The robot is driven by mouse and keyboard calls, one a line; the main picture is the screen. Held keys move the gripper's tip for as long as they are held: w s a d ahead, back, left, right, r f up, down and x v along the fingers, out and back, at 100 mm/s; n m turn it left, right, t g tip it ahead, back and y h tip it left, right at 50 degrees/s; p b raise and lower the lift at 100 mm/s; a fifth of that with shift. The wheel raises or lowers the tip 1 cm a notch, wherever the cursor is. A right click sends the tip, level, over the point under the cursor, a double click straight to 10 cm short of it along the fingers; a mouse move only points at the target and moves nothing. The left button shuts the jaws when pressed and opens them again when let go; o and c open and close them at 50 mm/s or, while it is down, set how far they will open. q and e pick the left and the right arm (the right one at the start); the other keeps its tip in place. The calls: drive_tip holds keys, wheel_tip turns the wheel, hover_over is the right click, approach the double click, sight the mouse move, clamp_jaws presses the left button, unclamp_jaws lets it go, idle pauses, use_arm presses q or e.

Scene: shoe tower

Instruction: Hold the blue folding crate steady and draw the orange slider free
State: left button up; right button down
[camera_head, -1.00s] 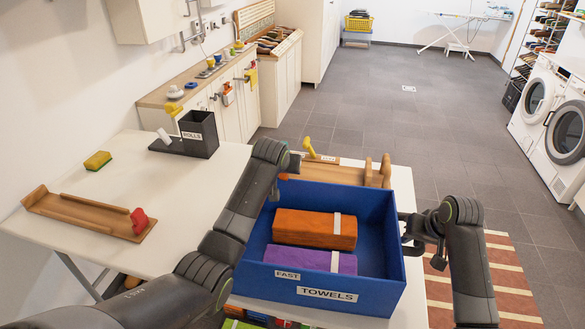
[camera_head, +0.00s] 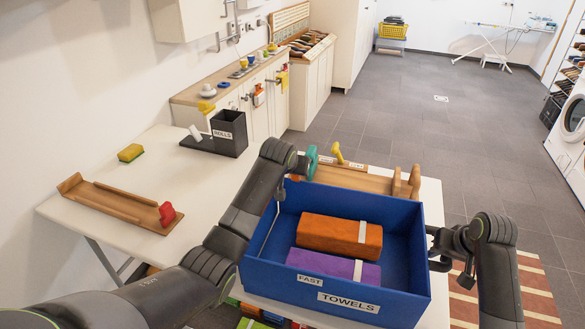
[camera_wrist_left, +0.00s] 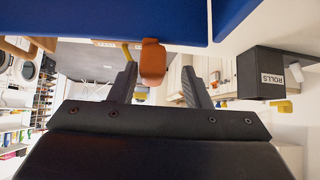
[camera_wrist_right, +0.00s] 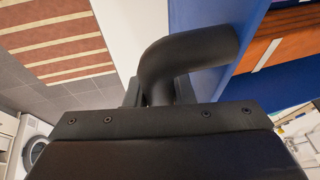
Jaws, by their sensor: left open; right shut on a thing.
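The blue folding crate (camera_head: 375,307) stands upright on the white table in the head view. An orange bundle (camera_head: 340,234) and a purple bundle (camera_head: 333,265) lie inside it. My right gripper (camera_head: 438,248) is shut on the black handle on the crate's right side; the curved handle (camera_wrist_right: 190,52) shows at the blue wall in the right wrist view. My left gripper (camera_wrist_left: 158,80) is open at the crate's far left side.
A wooden rack (camera_head: 355,177) with a teal knob (camera_head: 311,162) stands close behind the crate. On the left are a wooden tray with a red knob (camera_head: 167,213), a yellow sponge (camera_head: 130,153) and a black ROLLS box (camera_head: 229,134). The left tabletop has free room.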

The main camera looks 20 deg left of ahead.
drive_tip(key=shift+s+f, duration=0.2)
drive_tip(key=shift+f, duration=0.15)
use_arm(q)
drive_tip(key=v, duration=1.2)
drive_tip(key=shift+s+a, duration=0.1)
